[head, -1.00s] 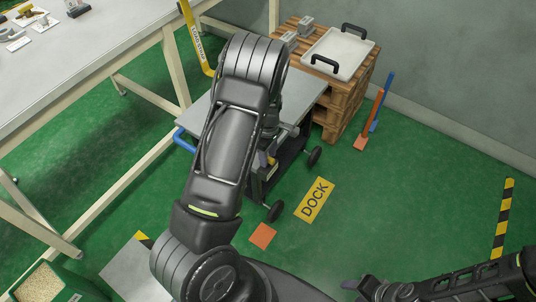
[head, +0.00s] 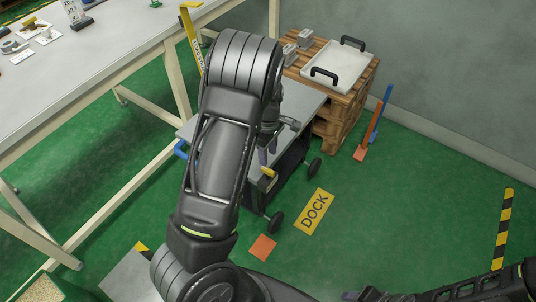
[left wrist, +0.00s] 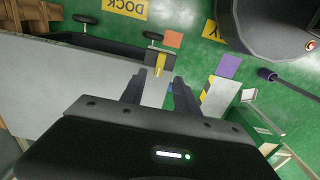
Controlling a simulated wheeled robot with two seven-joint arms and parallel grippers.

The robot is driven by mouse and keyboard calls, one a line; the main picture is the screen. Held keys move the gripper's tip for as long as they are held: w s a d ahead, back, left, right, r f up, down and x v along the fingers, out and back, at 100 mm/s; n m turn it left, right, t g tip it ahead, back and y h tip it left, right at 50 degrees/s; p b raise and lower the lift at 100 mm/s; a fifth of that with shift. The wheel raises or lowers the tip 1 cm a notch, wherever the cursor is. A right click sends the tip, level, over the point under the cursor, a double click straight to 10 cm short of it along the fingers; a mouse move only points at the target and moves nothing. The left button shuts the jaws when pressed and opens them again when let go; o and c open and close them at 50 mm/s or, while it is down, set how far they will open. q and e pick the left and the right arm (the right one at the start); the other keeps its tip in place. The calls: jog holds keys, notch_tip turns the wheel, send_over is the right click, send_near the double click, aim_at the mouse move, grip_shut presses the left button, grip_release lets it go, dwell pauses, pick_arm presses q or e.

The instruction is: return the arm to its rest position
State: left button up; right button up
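My left arm comes up through the middle of the head view and bends over at the elbow. Its gripper (head: 267,157) hangs beyond the forearm, partly hidden, above the grey cart. In the left wrist view the two dark fingers (left wrist: 159,77) stand apart with nothing held between them. A yellow part on a dark block (left wrist: 160,65) shows just beyond the fingertips. My right arm lies low at the right edge of the head view; its gripper (head: 366,295) is cut off at the bottom, and its fingers cannot be made out.
The grey cart (head: 303,105) with black wheels stands under and beside my left arm. A pallet stack (head: 343,115) carries a white tray (head: 337,66) behind it. A long workbench (head: 95,75) is at left. Green floor around the DOCK sign (head: 314,212) is open.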

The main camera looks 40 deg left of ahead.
dwell(0.4)
pick_arm(q)
jog(key=s+d+f+m+t+p, duration=0.1)
jog(key=s+d+f+m, duration=0.25)
jog(key=d+m, duration=0.35)
jog(key=s+d+f+m+t+p, duration=0.1)
jog(key=s+d+f+m+p, duration=0.1)
jog(key=d+f+m, duration=0.4)
jog(key=s+d+r+m+g+h+p, duration=0.1)
jog(key=s+d+r+m+h+p, duration=0.2)
jog(key=s+d, duration=1.2)
jog(key=shift+d+r+m+h, duration=0.15)
jog(key=shift+d+m+h, duration=0.15)
jog(key=shift+d+h, duration=0.35)
jog(key=shift+s, duration=0.1)
